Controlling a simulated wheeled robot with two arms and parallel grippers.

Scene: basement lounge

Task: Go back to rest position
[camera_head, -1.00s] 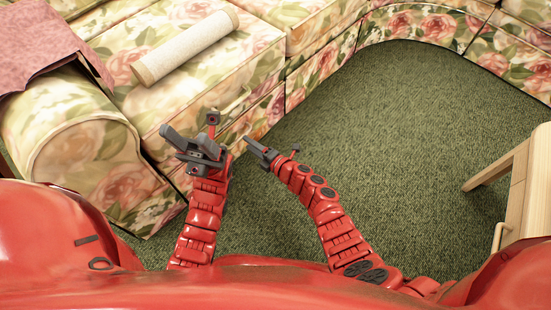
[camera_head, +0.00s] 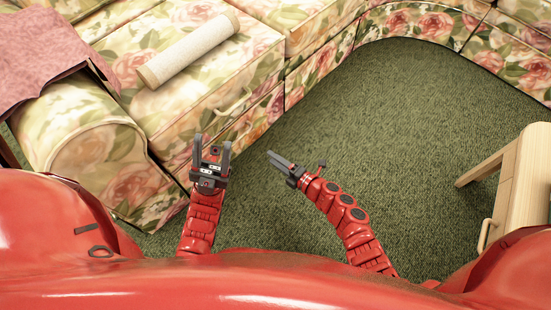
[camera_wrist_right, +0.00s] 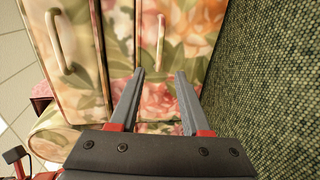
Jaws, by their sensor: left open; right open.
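My left gripper (camera_head: 212,150) is in the head view, left of centre, in front of the floral sofa. Its two grey fingers are apart and nothing is between them. My right gripper (camera_head: 274,158) is to the right of it, over the green carpet, with its fingers pointing up and left. In the right wrist view the right gripper (camera_wrist_right: 160,78) shows two grey fingers apart with a gap between them. It holds nothing.
The floral sofa (camera_head: 190,95) fills the upper left, with a cream roll (camera_head: 188,50) and a pink cloth (camera_head: 40,60) on it. A pale wooden stool or table (camera_head: 525,180) stands at the right. The green carpet (camera_head: 400,130) between is clear.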

